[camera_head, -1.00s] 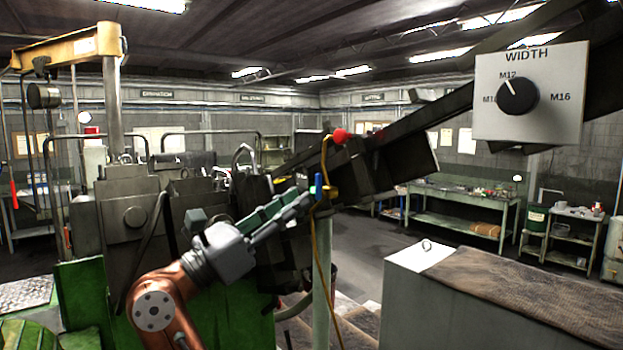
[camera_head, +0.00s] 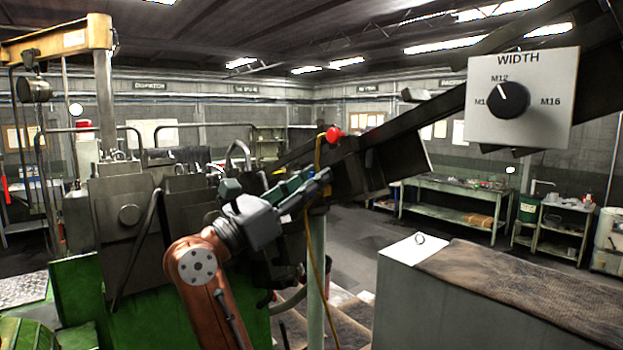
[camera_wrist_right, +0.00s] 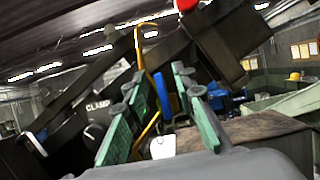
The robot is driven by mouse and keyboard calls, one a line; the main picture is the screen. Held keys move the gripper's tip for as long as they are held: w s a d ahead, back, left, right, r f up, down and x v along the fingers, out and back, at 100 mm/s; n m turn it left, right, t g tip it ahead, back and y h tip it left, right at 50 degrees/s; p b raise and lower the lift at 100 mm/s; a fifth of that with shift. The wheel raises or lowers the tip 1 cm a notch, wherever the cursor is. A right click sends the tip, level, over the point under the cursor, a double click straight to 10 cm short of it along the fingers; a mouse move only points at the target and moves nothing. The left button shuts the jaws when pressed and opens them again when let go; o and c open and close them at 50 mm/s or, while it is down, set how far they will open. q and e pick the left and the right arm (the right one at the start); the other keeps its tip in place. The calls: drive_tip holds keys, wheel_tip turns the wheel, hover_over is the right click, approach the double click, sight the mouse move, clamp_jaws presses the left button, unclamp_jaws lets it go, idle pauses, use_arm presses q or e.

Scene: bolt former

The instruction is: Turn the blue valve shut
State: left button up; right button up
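The blue valve handle (camera_wrist_right: 162,96) shows in the right wrist view as an upright blue lever beside a yellow hose. It lies between the two green fingers of my right gripper (camera_wrist_right: 160,82), which stand apart; I cannot tell whether either finger touches it. In the head view my right gripper (camera_head: 318,182) is at the pale green post (camera_head: 316,265), below the red knob, and its fingers hide most or all of the blue valve. My left gripper is not in view.
A red knob (camera_head: 333,133) sits just above the gripper, and a yellow hose (camera_head: 310,245) hangs along the post. A dark sloping chute (camera_head: 400,160) runs behind. A WIDTH dial panel (camera_head: 550,105) is at upper right. A grey cabinet (camera_head: 405,310) stands at lower right.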

drive_tip(key=shift+c, duration=0.6)
drive_tip(key=c, duration=0.3)
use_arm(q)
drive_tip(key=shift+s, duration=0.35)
use_arm(e)
clamp_jaws()
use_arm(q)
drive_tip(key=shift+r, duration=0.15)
use_arm(e)
drive_tip(key=shift+n, duration=0.3)
use_arm(q)
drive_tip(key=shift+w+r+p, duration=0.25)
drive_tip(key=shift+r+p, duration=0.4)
drive_tip(key=shift+p, duration=0.15)
use_arm(e)
drive_tip(key=shift+w+a+f+n+t+y, duration=0.15)
drive_tip(key=shift+n+t+y, duration=0.45)
drive_tip(key=shift+n, duration=0.95)
drive_tip(key=shift+w+a+r+n+t+y, duration=0.15)
drive_tip(key=shift+n+t+y, duration=0.4)
drive_tip(key=shift+n, duration=1.05)
drive_tip(key=shift+w+a+f+n+t+y, duration=0.2)
drive_tip(key=shift+n+t+y, duration=0.4)
drive_tip(key=shift+n, duration=0.95)
drive_tip(key=shift+y, duration=0.45)
drive_tip(key=shift+r, duration=0.1)
